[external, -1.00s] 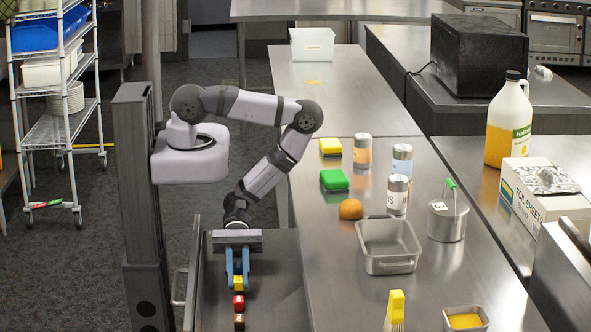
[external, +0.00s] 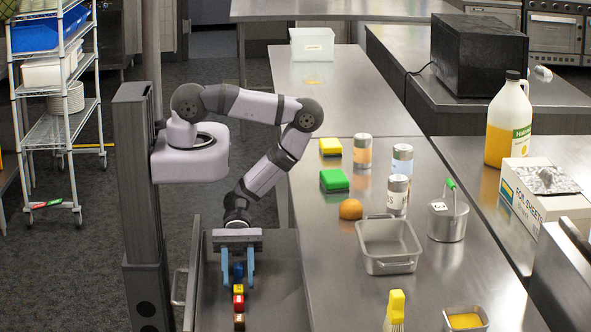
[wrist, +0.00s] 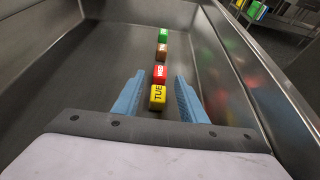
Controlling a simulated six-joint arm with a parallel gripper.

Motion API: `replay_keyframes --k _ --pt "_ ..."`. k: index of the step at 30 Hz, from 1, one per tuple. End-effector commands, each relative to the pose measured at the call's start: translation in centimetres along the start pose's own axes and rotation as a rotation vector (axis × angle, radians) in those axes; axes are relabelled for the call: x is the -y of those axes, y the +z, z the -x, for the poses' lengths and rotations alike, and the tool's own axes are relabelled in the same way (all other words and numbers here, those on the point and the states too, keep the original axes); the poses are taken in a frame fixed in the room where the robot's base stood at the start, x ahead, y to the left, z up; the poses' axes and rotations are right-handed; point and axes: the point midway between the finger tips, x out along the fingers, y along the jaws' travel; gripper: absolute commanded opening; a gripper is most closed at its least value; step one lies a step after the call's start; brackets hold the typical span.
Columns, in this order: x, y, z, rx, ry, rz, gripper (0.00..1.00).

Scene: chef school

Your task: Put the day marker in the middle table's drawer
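The middle table's drawer (external: 277,272) is pulled open, and my gripper (external: 238,282) is down inside it. My gripper's blue fingers are spread apart. A small blue block (external: 238,268), seemingly a day marker, stands between them in the external view, apart from both fingers. It is hidden in the wrist view. In front of it, a row of day blocks lies in the drawer: a yellow block marked TUE (wrist: 158,97), a red one marked WED (wrist: 160,74), a brown one (wrist: 162,52) and a green one (wrist: 163,35).
The drawer's walls (wrist: 245,85) stand close on the right of my gripper; free floor lies to the left in the wrist view.

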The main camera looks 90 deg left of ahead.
Motion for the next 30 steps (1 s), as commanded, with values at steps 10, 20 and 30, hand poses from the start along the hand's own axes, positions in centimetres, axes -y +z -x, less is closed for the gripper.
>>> replay_keyframes --k 10,20,30 --pt "-0.2 0.4 2.8 0.005 0.008 0.004 0.38" --pt "0.0 4.8 4.9 0.006 0.000 0.000 0.38" --pt "0.0 6.8 5.7 0.006 0.001 0.000 0.38"
